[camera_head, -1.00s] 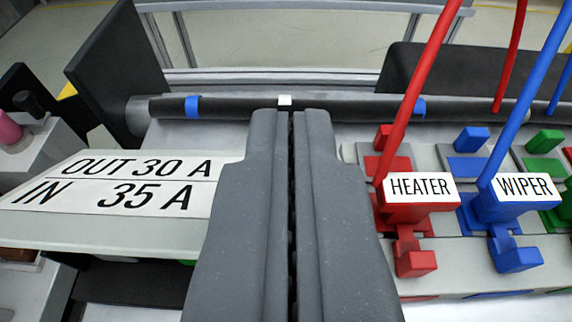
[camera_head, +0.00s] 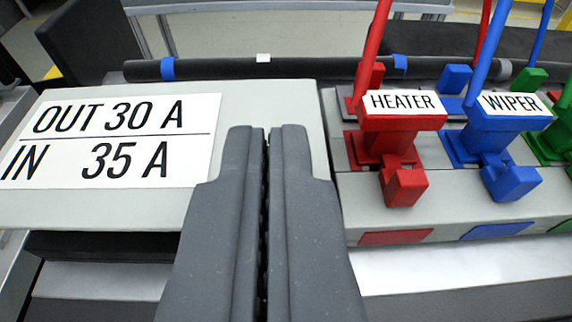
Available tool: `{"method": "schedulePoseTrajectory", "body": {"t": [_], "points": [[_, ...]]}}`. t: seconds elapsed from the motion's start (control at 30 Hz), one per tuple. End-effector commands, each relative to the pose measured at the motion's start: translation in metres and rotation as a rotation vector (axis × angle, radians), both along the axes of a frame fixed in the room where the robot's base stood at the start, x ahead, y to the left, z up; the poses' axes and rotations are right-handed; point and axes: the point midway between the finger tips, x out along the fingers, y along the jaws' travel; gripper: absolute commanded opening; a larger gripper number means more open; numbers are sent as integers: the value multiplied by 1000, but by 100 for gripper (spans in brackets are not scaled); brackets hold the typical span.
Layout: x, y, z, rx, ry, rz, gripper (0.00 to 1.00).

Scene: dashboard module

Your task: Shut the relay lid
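A pale grey panel (camera_head: 262,105) with a white label (camera_head: 112,140) reading "OUT 30 A" and "IN 35 A" fills the left and middle of the view. It looks like the relay lid, lying roughly flat with its far edge near a dark bar. A dark strip shows below its front edge; I cannot tell if a gap remains there. My gripper (camera_head: 267,130) is shut, its two grey fingers side by side with nothing visible between them. Its tips overlap the panel's right part in the picture; contact cannot be told. The fingers hide part of the panel's front edge.
Right of the panel stand a red connector (camera_head: 397,140) labelled HEATER and a blue connector (camera_head: 495,135) labelled WIPER, with upright cables. A green connector (camera_head: 560,130) is at the right edge. A dark bar (camera_head: 300,67) with blue bands runs along the back.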

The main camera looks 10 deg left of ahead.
Motion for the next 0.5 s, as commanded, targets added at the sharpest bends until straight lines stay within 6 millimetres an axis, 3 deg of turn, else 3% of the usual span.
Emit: {"method": "schedulePoseTrajectory", "body": {"t": [0.03, 0.5], "points": [[1, -2, -21, -10, 47, -9, 0], [3, -6, -33, -14, 69, -21, 0]]}}
